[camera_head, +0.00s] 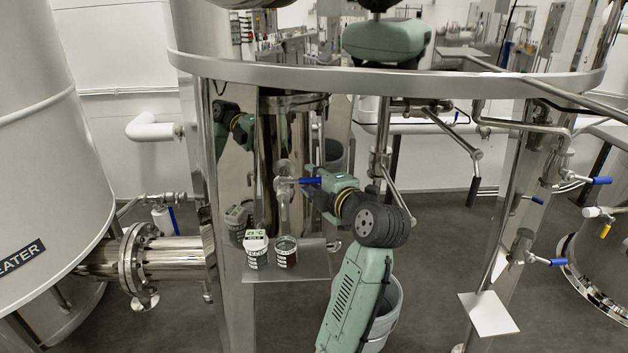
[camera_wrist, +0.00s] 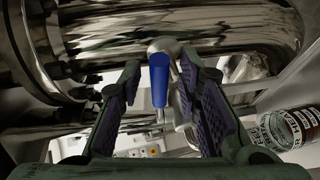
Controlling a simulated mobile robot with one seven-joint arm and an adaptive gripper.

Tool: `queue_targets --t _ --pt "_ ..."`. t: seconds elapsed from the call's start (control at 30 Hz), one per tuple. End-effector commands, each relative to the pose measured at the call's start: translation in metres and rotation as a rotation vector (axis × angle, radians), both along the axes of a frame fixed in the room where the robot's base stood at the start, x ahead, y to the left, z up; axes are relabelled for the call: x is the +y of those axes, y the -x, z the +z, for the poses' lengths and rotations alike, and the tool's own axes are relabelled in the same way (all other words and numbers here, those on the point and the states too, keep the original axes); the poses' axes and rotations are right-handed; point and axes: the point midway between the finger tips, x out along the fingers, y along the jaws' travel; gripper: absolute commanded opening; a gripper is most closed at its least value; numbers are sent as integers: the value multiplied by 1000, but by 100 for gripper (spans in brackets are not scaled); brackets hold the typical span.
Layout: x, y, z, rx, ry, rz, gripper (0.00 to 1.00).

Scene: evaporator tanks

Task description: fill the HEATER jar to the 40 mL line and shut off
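A blue valve handle (camera_head: 309,181) sticks out from a small steel tap above the shelf in the head view. In the wrist view the handle (camera_wrist: 159,82) lies between my fingers with gaps on both sides. My gripper (camera_wrist: 160,75) is open around it; in the head view my gripper (camera_head: 318,184) comes from the right and partly covers the tap. A labelled glass jar (camera_head: 286,253) with dark contents stands on the shelf under the tap. A jar (camera_wrist: 290,128) with a partly readable label, "HEA", shows tilted at the right of the wrist view. Its fill level is too small to read.
A large tank labelled HEATER (camera_head: 22,258) stands at left. A steel ring rail (camera_head: 400,81) crosses above my arm. Other blue-handled valves (camera_head: 600,181) are at right.

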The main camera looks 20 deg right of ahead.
Motion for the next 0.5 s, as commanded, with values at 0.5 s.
queue_targets --t 0.5 --pt "0 0 0 0 0 0 0"
